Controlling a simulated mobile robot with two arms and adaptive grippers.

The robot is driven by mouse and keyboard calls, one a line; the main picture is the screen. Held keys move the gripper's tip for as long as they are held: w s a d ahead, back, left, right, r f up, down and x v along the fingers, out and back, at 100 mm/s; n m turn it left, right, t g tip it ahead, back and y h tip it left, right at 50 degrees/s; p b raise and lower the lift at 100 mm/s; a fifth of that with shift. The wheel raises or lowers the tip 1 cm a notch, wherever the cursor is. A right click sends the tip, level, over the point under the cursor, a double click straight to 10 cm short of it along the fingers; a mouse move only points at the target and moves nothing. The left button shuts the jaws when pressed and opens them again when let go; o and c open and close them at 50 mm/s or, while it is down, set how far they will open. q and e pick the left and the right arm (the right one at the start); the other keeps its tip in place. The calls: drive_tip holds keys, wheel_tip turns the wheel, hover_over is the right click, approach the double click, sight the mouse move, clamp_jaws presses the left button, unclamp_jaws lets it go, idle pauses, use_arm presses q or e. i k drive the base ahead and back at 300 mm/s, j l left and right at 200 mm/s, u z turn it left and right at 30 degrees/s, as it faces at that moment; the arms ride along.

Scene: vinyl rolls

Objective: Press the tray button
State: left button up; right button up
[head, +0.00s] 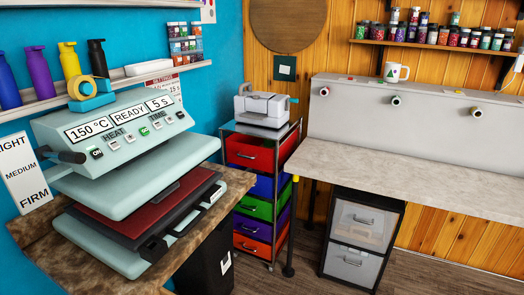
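A pale green heat press (95,190) stands on the counter at the left. Its displays read 150 °C, READY and 5 s, with HEAT and TIME controls and several small buttons below, some lit green (144,131). The upper plate is raised. Below it a dark red pad (150,208) lies on a black tray (105,231) over a pale base. Black parts with a light strip (187,222) sit at the tray's right front. I cannot tell which control is the tray button. Neither of my grippers is in view.
A brown counter (215,200) carries the press. A drawer cart (255,153) with a white machine (265,107) stands in the middle. A long worktable (420,175) on the right has a mostly bare top. The shelf (110,84) above the press holds bottles and tape.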

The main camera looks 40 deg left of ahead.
sight(179, 114)
drive_tip(key=i+l+u, duration=0.1)
drive_tip(key=i+u, duration=0.3)
drive_tip(key=i+l+u, duration=0.3)
drive_tip(key=i+u, duration=0.15)
drive_tip(key=i, duration=0.15)
